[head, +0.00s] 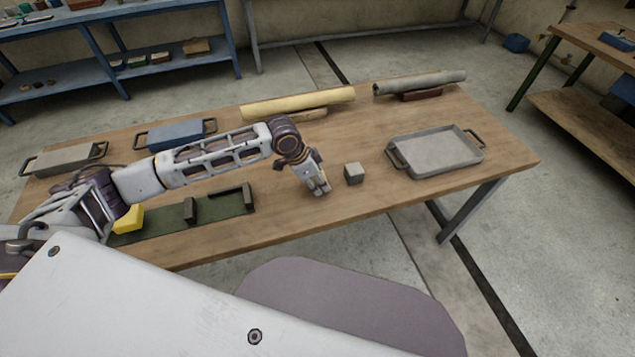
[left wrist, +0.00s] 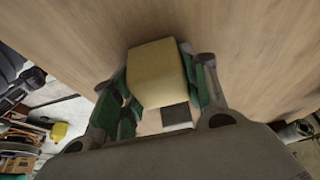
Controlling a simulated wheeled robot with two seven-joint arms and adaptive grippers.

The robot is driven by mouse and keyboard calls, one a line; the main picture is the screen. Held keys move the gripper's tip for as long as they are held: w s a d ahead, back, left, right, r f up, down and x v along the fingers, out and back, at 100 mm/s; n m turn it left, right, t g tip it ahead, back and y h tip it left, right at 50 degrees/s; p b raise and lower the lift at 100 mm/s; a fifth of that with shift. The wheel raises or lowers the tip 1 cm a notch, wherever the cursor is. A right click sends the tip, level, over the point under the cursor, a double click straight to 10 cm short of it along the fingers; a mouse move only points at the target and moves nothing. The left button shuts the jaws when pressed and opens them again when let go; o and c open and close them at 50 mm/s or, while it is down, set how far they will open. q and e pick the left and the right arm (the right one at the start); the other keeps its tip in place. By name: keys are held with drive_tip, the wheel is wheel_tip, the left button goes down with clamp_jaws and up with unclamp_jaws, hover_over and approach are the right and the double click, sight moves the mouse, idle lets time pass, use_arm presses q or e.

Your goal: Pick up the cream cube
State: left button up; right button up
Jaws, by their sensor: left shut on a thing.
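The cream cube (left wrist: 158,72) shows in the left wrist view between the two green-sided fingers of my left gripper (left wrist: 160,95), which is shut on it. Bare wood tabletop shows beyond the cube. In the head view my left gripper (head: 318,188) points down over the front middle of the table; the cream cube cannot be made out there. A grey-brown cube (head: 353,173) sits on the table just right of the gripper, apart from it. My right gripper is not in view.
A grey tray with handles (head: 435,153) is at the right of the wooden table (head: 330,205). A cream roll (head: 298,103) and a grey roll (head: 420,82) lie at the back. A blue tray (head: 175,135), a grey tray (head: 63,159), a green mat (head: 220,207) and a yellow block (head: 129,219) are left.

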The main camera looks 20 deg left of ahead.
use_arm(q)
drive_tip(key=shift+r, duration=0.15)
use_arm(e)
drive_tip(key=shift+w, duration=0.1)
use_arm(q)
drive_tip(key=shift+r, duration=0.55)
wheel_tip(320, 180, up, 8)
drive_tip(key=shift+f+p, duration=0.15)
drive_tip(key=shift+p, duration=0.35)
drive_tip(key=shift+r, duration=0.5)
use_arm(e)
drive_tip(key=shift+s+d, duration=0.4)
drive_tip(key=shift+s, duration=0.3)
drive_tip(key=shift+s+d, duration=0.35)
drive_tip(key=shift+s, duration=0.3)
